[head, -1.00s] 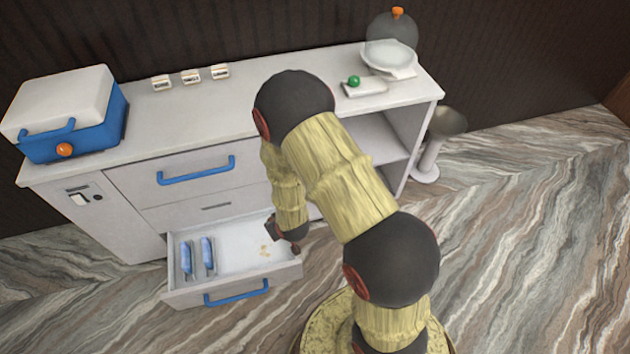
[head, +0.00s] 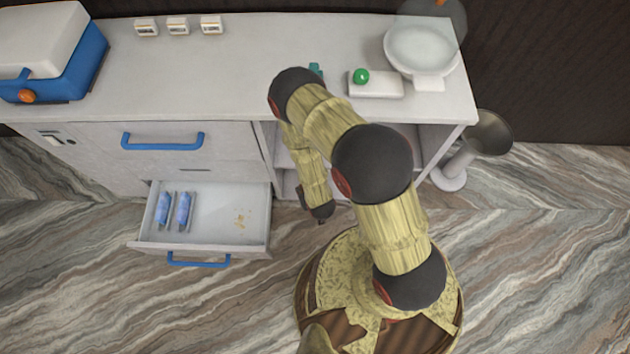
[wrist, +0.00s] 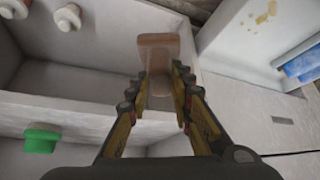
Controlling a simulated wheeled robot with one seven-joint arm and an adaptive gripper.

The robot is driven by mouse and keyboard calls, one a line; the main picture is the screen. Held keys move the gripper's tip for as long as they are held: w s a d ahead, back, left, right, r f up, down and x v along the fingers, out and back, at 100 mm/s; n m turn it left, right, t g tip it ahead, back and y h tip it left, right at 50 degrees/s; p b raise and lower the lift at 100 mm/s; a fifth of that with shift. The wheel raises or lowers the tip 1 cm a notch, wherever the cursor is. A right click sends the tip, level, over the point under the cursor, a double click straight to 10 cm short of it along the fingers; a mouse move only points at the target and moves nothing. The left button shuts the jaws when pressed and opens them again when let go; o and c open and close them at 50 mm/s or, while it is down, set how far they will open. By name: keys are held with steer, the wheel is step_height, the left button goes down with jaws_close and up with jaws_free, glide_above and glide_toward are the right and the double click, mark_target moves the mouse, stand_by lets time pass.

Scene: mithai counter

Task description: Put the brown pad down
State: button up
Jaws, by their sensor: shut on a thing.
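The brown pad (wrist: 158,55) is between the fingertips of my gripper (wrist: 161,82) in the wrist view, and the fingers are shut on it. It looks reddish-brown and sticks out beyond the fingertips, in front of the pale open shelf (wrist: 85,112). Whether it touches the shelf I cannot tell. In the head view my gripper (head: 321,214) points downward in front of the open shelf, just right of the pulled-out drawer. I cannot make out the pad in the head view.
The open drawer (head: 215,228) holds blue packets (head: 182,211) and yellowish crumbs (head: 241,218). White knob-like things (wrist: 67,17) and a green object (wrist: 42,138) show in the wrist view. On the counter (head: 250,60) stand a scale (head: 421,50) and a blue-white box (head: 45,50).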

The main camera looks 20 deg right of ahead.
step_height(320, 180, down, 13)
steer(key=a+m+h, duration=0.1)
steer(key=a+m, duration=0.1)
steer(key=w+d+f+m+b, duration=0.1)
steer(key=w+d+f+b, duration=0.1)
steer(key=w, duration=0.3)
steer(key=w+d+f+m+h+b, duration=0.1)
steer(key=w+d+f+b, duration=0.1)
steer(key=w+d+f, duration=0.2)
steer(key=w+d+f+b, duration=0.2)
steer(key=w+d+f, duration=0.2)
steer(key=w, duration=0.3)
steer(key=shift+f+m+h, duration=0.4)
steer(key=shift+f, duration=0.3)
steer(key=shift+f+b, duration=0.85)
steer(key=shift+f, duration=0.65)
steer(key=shift+f, duration=0.15)
steer(key=o, duration=1)
